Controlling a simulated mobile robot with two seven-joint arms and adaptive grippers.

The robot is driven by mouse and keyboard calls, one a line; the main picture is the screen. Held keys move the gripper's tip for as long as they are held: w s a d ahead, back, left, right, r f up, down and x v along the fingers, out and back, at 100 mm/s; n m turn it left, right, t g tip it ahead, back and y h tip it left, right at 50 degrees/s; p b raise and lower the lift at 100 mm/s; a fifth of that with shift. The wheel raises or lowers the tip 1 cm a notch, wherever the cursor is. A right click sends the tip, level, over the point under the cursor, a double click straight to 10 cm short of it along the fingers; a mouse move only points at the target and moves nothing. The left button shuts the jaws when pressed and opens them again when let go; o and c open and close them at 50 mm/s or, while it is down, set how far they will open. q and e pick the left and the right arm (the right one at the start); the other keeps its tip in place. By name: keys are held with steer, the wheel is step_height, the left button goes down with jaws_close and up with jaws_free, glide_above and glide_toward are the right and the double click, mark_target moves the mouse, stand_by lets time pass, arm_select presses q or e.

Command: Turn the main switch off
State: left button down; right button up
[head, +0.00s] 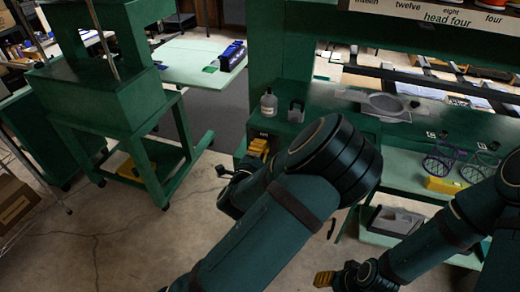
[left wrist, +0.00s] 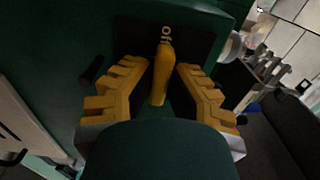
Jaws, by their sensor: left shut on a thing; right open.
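The main switch shows in the left wrist view as a yellow-orange lever (left wrist: 162,75) on a dark plate (left wrist: 128,36). The plate is on a green panel, and part of the word "off" shows by the lever's upper end. My left gripper (left wrist: 160,72) has a yellow finger on each side of the lever and is shut on it. In the head view my left gripper (head: 254,154) is at the green bench's front left, and I cannot make out the lever there. My right gripper (head: 324,279) is low at the bottom, open and away from the switch.
A white bottle (head: 269,103) and a grey holder (head: 296,111) stand on the bench above the switch.

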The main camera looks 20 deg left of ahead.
arm_select(q)
steer(key=shift+w+r, duration=0.15)
steer(key=shift+r, duration=0.1)
steer(key=c, duration=1)
jaws_free()
steer(key=shift+o, duration=0.2)
steer(key=shift+w+f, duration=0.1)
steer(key=shift+f, duration=0.05)
steer(key=s, duration=0.7)
steer(key=shift+s, duration=0.3)
steer(key=shift+a, duration=0.1)
